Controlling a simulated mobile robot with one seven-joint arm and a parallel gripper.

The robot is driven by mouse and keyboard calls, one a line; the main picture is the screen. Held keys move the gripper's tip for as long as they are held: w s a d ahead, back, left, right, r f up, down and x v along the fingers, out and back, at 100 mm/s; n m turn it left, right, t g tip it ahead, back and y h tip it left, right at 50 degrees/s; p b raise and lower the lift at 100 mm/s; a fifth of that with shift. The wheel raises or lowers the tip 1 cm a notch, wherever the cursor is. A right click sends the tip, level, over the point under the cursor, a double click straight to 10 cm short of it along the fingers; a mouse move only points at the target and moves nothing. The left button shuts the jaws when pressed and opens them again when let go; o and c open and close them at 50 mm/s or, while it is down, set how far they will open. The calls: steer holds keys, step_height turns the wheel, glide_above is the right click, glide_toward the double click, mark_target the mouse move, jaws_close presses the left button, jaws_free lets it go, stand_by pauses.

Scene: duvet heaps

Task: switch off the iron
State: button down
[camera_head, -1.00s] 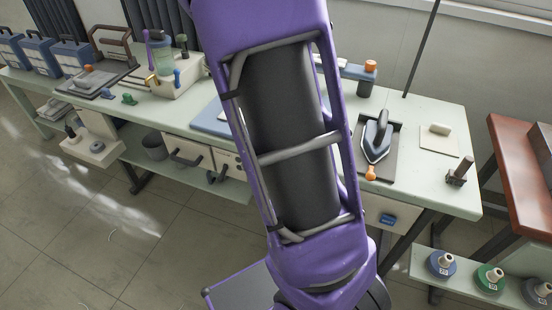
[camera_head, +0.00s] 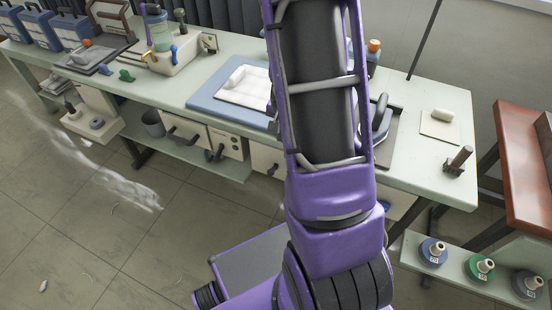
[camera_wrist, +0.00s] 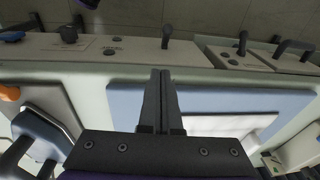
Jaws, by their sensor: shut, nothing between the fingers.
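The iron (camera_head: 382,122), blue-grey with a dark handle, lies on a dark mat (camera_head: 392,150) on the bench. My arm hides much of it in the head view. In the wrist view, a blue-grey body with a dark handle at the left edge looks like the iron (camera_wrist: 42,132), with an orange knob (camera_wrist: 8,93) beside it. My gripper (camera_wrist: 161,72) is shut and empty. It is over the bench's front edge near the blue board (camera_wrist: 120,108), to the side of the iron and apart from it. The head view does not show the gripper. I cannot make out a switch.
The blue board (camera_head: 205,98) carries a white padded piece (camera_head: 245,84). Drawers with dark handles (camera_head: 230,143) sit under the bench. A white block on a pale square (camera_head: 440,122) and a dark peg (camera_head: 459,160) stand to the right. Spools (camera_head: 433,250) line a low shelf.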

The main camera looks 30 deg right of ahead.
steer(key=b, duration=0.2)
glide_above(274, 169)
steer(key=d, duration=0.2)
step_height(274, 169, down, 10)
steer(key=f, duration=0.1)
steer(key=shift+s+a+f, duration=0.2)
steer(key=shift+a+f, duration=0.8)
steer(key=shift+f, duration=0.15)
